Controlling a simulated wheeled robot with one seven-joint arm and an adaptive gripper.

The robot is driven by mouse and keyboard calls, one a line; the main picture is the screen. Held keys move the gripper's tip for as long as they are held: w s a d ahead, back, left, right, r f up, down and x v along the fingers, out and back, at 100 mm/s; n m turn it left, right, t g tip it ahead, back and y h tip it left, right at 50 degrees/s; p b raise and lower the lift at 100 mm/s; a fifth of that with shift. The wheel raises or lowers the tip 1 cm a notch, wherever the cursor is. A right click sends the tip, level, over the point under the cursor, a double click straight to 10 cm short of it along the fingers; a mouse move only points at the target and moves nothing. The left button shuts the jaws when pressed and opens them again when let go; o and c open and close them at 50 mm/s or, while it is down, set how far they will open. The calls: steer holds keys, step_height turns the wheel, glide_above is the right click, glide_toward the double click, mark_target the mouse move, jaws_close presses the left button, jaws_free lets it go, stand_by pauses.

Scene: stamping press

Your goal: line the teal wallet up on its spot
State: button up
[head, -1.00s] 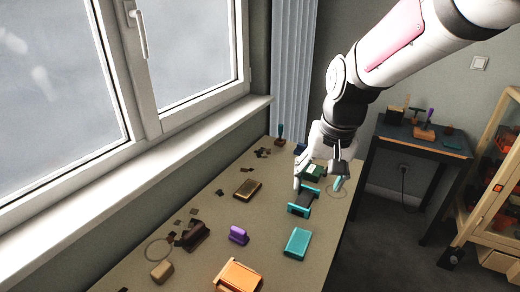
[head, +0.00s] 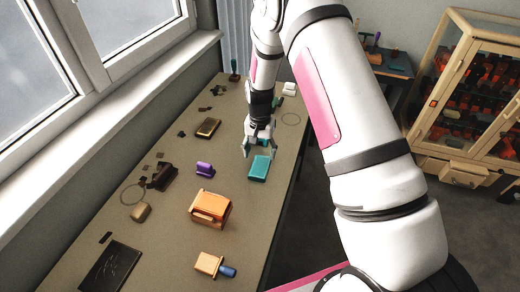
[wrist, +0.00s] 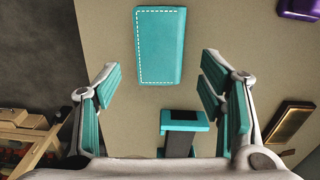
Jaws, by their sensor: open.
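The teal wallet (head: 259,168) lies flat on the long table, near its right edge. In the wrist view the wallet (wrist: 159,46) shows whole, with white stitching along its edges, just beyond my fingertips. My gripper (head: 259,150) is above the table at the wallet's far end. In the wrist view my gripper (wrist: 161,84) is open, its teal-padded fingers wide apart with nothing held. Whether it touches the wallet cannot be told, but no finger covers it there. I cannot make out a marked spot for the wallet.
A black and teal tool (wrist: 182,128) lies between my fingers in the wrist view. A purple block (head: 204,169), orange box (head: 210,207), bronze case (head: 208,128) and dark tray (head: 110,266) lie around. Bare table separates them. A glass cabinet (head: 468,95) stands at right.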

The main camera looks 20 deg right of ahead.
mark_target(260, 166)
step_height(260, 166, down, 6)
steer(key=shift+r+b, duration=0.1)
steer(key=shift+b, duration=0.5)
steer(key=shift+f, duration=0.3)
steer(key=shift+c, duration=0.5)
steer(key=shift+r, duration=0.15)
steer(key=c, duration=0.6)
steer(key=shift+r, duration=0.15)
steer(key=shift+r+p, duration=0.55)
steer(key=shift+r, duration=1.8)
